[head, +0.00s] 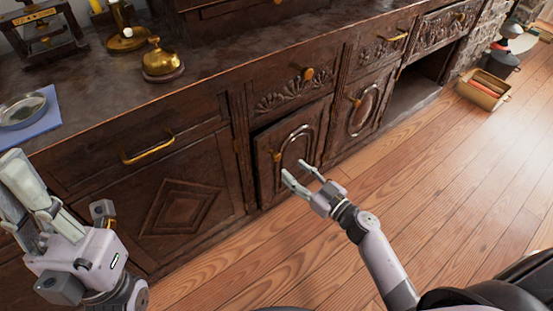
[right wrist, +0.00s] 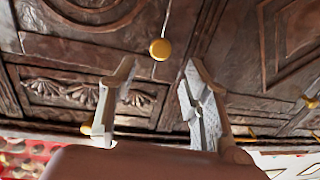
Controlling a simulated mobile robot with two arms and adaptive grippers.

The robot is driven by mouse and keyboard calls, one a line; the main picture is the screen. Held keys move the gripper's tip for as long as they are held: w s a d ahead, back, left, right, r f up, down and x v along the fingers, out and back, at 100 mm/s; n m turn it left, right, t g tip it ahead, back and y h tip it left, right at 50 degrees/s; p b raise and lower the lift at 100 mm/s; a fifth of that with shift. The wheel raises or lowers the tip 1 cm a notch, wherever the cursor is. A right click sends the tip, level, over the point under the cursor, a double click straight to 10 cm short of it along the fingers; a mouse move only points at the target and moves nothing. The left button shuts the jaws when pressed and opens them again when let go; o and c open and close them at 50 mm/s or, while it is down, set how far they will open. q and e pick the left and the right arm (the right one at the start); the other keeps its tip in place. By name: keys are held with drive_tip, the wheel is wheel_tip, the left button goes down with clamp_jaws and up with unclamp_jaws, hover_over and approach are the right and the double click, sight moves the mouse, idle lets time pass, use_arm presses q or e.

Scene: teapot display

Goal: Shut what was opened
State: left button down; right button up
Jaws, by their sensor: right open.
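A dark carved wooden sideboard runs across the head view. Its middle arched door (head: 307,143) stands slightly proud of the front, with a dark gap along its left edge and a brass knob (head: 275,156) on that side. My right gripper (head: 302,169) is open and empty in front of this door, apart from the knob. In the right wrist view, the open fingers (right wrist: 160,72) frame a round brass knob (right wrist: 160,49) beyond them; nothing is between the pads. My left gripper (head: 22,182) is at the left edge; its finger gap is unclear.
The neighbouring arched door (head: 367,105) looks flush. Further right is a dark open compartment (head: 411,88). A brass bell-like object (head: 160,62) and a dish (head: 22,108) on a blue cloth stand on top. A box (head: 483,90) lies on the floor; the wooden floor (head: 450,170) in front is clear.

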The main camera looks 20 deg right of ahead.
sight(279, 158)
drive_tip(key=b+x, duration=0.2)
drive_tip(key=x, duration=0.6)
drive_tip(key=shift+w+a, duration=0.1)
drive_tip(key=shift+w, duration=0.15)
drive_tip(key=shift+c, duration=0.5)
clamp_jaws()
